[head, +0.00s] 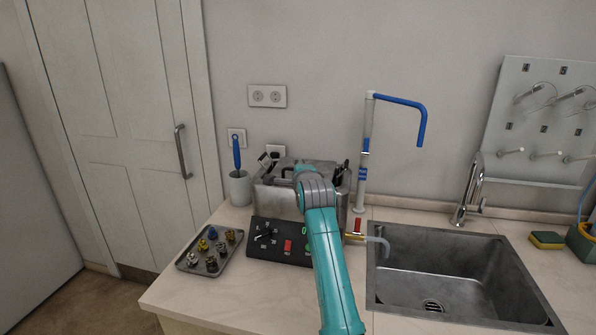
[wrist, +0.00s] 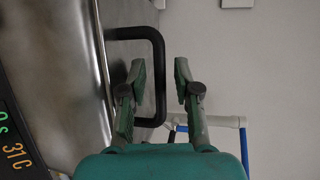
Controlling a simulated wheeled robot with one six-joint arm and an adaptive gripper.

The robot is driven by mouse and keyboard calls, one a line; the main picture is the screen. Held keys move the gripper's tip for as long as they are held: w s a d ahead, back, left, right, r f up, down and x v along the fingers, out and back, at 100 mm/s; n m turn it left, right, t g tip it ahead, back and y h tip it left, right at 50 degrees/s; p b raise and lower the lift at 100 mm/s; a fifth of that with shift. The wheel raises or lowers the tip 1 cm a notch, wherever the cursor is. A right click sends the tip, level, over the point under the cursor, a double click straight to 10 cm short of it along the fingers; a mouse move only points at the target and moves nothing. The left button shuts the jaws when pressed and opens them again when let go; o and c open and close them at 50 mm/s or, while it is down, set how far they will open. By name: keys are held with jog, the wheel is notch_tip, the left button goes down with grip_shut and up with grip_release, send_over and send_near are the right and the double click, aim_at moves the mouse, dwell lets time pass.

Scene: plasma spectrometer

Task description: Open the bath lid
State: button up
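The steel bath (head: 278,200) stands on the counter against the wall, behind its black control panel (head: 265,238). Its lid looks shut, though my arm hides part of the top. In the wrist view the bath's metal side (wrist: 75,70) fills the left, and a black bar handle (wrist: 158,75) sticks out from it. My gripper (wrist: 160,72) is open, and the handle's long bar shows between its two fingertips. I see no grip on the bar, and I cannot tell how deep it lies between the fingers. In the head view the fingers are hidden.
A tray of small coloured parts (head: 209,262) lies left of the panel, and a cup with a blue-handled tool (head: 240,188) stands beside the bath. A white-and-blue pipe (head: 366,150), a red-handled valve (head: 357,227) and a sink (head: 450,275) are on the right.

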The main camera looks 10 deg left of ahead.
grip_shut()
